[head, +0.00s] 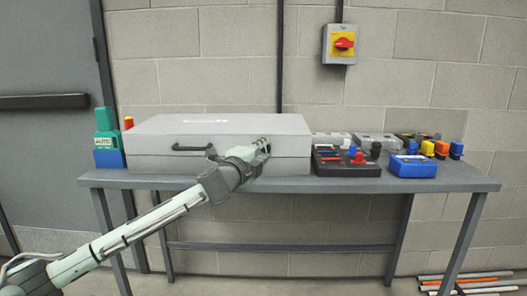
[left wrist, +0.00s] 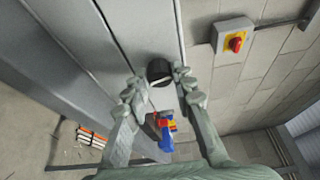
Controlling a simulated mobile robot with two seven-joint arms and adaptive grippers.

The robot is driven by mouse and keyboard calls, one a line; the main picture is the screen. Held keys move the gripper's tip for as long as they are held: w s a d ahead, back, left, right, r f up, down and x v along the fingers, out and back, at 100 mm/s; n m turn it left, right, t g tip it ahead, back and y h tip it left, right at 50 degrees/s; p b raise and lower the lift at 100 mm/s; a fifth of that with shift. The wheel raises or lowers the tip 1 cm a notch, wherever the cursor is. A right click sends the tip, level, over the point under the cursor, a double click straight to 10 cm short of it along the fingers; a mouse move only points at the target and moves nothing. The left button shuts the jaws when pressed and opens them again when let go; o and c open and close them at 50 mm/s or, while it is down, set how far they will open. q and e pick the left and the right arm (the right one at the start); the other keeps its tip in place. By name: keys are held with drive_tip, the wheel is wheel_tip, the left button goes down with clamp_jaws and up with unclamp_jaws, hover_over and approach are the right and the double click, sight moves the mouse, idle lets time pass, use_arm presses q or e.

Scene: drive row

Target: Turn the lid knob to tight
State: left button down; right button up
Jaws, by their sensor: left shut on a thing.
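A large grey case (head: 220,124) with a closed lid stands on a grey table (head: 340,187). The dark round lid knob (left wrist: 158,68) shows in the left wrist view on the case, between my fingertips. It carries a pale line on its face. My left gripper (head: 262,147) is at the right part of the case front, shut on the knob; it also shows in the left wrist view (left wrist: 158,82). In the head view the gripper largely hides the knob. I cannot read any tight mark. My right gripper is not in view.
A dark handle (head: 194,149) is on the case front. A green and blue device (head: 108,140) stands left of the case. A red wall switch (head: 343,44) hangs above. Rods lie on the floor at right.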

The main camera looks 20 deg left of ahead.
use_arm(q)
drive_tip(key=shift+m+g, duration=0.5)
drive_tip(key=shift+m, duration=0.4)
drive_tip(key=c, duration=1.3)
unclamp_jaws()
drive_tip(key=shift+o, duration=0.2)
drive_tip(key=s+a+r, duration=0.1)
drive_tip(key=s, duration=1.1)
drive_tip(key=shift+a, duration=0.1)
